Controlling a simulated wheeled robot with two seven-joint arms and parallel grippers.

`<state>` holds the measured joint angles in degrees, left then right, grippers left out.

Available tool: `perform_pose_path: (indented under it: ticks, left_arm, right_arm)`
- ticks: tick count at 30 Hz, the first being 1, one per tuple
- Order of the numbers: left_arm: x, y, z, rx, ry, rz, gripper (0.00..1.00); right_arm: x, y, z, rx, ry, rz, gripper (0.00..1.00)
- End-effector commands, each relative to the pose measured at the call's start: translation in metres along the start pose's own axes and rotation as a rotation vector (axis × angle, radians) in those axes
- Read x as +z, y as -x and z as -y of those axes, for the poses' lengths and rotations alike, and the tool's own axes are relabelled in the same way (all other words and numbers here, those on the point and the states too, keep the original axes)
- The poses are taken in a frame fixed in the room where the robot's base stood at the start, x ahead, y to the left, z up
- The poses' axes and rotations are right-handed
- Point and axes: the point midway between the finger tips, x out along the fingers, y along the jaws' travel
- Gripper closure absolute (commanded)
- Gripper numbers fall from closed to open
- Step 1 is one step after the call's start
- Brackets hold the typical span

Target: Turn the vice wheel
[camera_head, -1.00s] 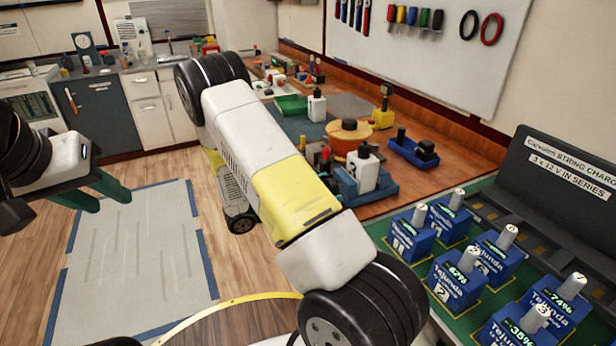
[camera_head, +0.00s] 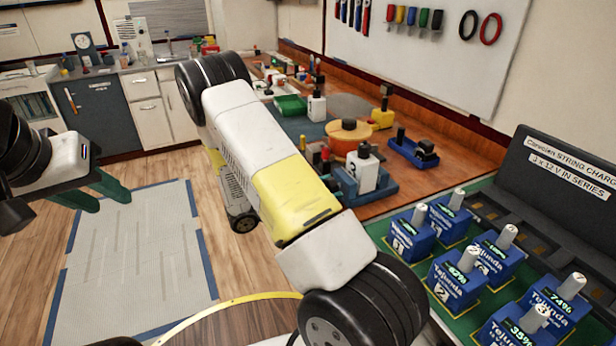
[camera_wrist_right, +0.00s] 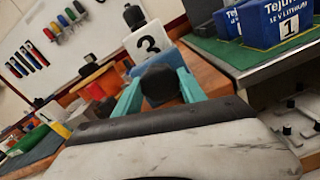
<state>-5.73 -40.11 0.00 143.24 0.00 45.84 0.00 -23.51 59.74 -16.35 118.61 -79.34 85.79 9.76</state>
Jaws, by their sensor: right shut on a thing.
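A blue vice (camera_head: 378,190) stands on the wooden bench in the head view. A white block (camera_head: 362,172) with a black top and the number 3 sits in it. The block (camera_wrist_right: 150,44) also shows in the right wrist view, behind my gripper. My right gripper (camera_wrist_right: 160,88) has its green fingers shut on a dark, rounded part in front of the block, which looks like the vice wheel. Its full shape is hidden. My left gripper (camera_head: 112,203) is open and empty above the floor, far left of the vice.
Blue numbered batteries (camera_head: 456,277) stand on a green mat at the right, before a dark charger (camera_head: 570,180). An orange round piece (camera_head: 348,132) and a blue tray (camera_head: 410,152) lie behind the vice. My right arm crosses the middle. The floor at left is clear.

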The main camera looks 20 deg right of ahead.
Motion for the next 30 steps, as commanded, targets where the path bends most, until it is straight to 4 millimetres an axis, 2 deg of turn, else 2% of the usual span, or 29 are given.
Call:
perform_pose_path:
  ticks: [21, 30]
  left_arm:
    - [0.0, 0.0, 0.0, 0.0, 0.0, 0.0, 0.64]
    - [0.0, 0.0, 0.0, 0.0, 0.0, 0.0, 0.64]
  right_arm:
    - [-0.0002, 0.0006, -0.0002, 0.001, -0.503, 0.0, 0.93]
    - [-0.0002, 0.0007, -0.0003, 0.001, -0.619, -0.001, 0.93]
